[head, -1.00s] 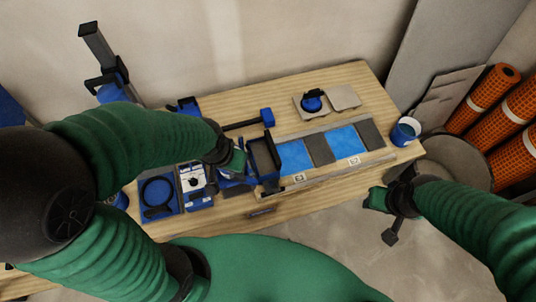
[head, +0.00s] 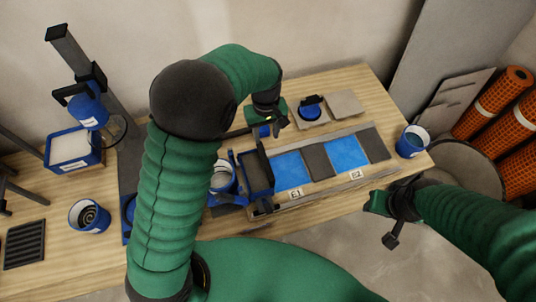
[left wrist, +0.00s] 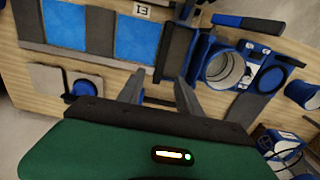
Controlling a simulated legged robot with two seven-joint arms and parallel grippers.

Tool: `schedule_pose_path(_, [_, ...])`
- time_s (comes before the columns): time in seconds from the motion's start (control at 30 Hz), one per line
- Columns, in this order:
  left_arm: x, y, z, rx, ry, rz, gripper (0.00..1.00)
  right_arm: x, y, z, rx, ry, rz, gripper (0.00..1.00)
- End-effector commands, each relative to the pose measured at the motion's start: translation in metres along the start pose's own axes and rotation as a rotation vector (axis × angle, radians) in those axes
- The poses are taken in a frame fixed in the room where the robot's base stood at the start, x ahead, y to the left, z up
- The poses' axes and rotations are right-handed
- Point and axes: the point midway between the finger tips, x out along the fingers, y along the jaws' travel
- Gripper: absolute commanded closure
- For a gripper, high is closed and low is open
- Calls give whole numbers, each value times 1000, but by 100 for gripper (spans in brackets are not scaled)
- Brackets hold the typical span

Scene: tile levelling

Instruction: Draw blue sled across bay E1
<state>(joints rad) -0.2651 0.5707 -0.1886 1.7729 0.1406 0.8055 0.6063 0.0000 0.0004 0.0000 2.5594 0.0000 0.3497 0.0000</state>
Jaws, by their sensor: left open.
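The blue sled (head: 258,172), a blue frame with a dark upright plate, stands at the left end of the tile strip. It borders bay E1, whose blue surface (head: 288,166) lies to its right above the E1 label (head: 296,194). My left gripper (head: 276,122) is behind the sled, above the back of the bench. In the left wrist view its fingers (left wrist: 157,88) are apart, with the sled (left wrist: 176,50) just beyond them. Nothing is clearly held. My right gripper (head: 384,212) hangs off the bench's front edge; its jaw gap is unclear.
Bay E2 (head: 347,153) lies right of E1, past a dark tile. A suction cup (head: 310,111) sits on a beige tile behind the bays. A blue bucket (head: 412,141) stands at the right end. My left arm hides part of the bench's left side.

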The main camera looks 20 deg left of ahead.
Motion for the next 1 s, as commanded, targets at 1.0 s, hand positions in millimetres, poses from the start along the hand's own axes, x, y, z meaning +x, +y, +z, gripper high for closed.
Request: schedule_pose_path(1.0, [158, 2, -4, 3, -3, -2, 60, -2, 0, 0, 0, -1, 0, 58])
